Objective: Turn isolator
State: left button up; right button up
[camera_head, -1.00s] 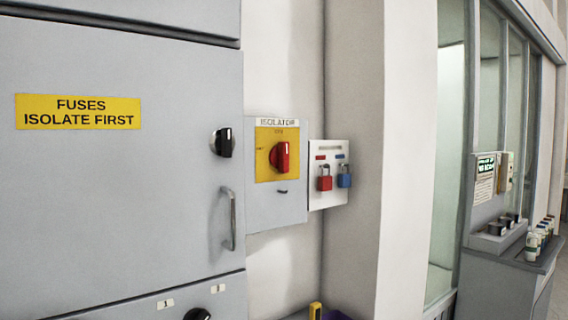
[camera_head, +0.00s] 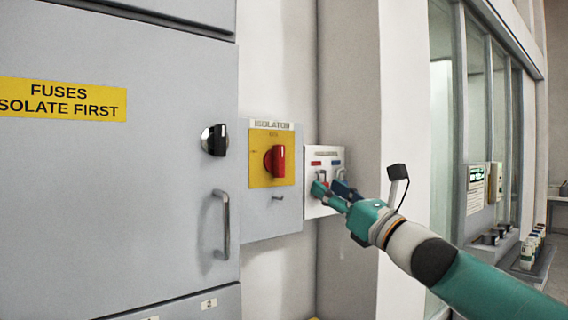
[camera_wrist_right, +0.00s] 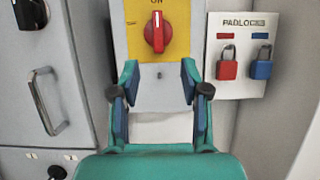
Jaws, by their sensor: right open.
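The isolator is a grey box with a yellow plate (camera_head: 259,171) and a red rotary knob (camera_head: 275,161), on the wall beside the grey cabinet. In the right wrist view the red knob (camera_wrist_right: 154,31) points upright, below the word ON, ahead of my fingers. My right gripper (camera_head: 328,190) comes in from the right in the head view, in front of the padlock board. In the wrist view the right gripper (camera_wrist_right: 160,85) is open and empty, with its fingertips below the knob and apart from it. My left gripper is not in view.
A padlock board (camera_wrist_right: 236,85) with a red padlock (camera_wrist_right: 228,64) and a blue padlock (camera_wrist_right: 262,64) hangs right of the isolator. The grey cabinet (camera_head: 100,200) has a black knob (camera_head: 215,140) and a bar handle (camera_head: 222,224). A wall pillar stands behind my right arm.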

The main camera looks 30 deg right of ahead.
aim_at(282, 159)
jog(key=p+x, duration=0.2)
jog(key=x, duration=0.3)
jog(key=p+x, duration=0.3)
jog(key=x, duration=0.2)
jog(key=p+x, duration=0.3)
jog(key=x, duration=0.2)
jog(key=shift+w+a+f, duration=0.1)
jog(key=shift+w+a, duration=0.15)
jog(key=shift+w, duration=0.2)
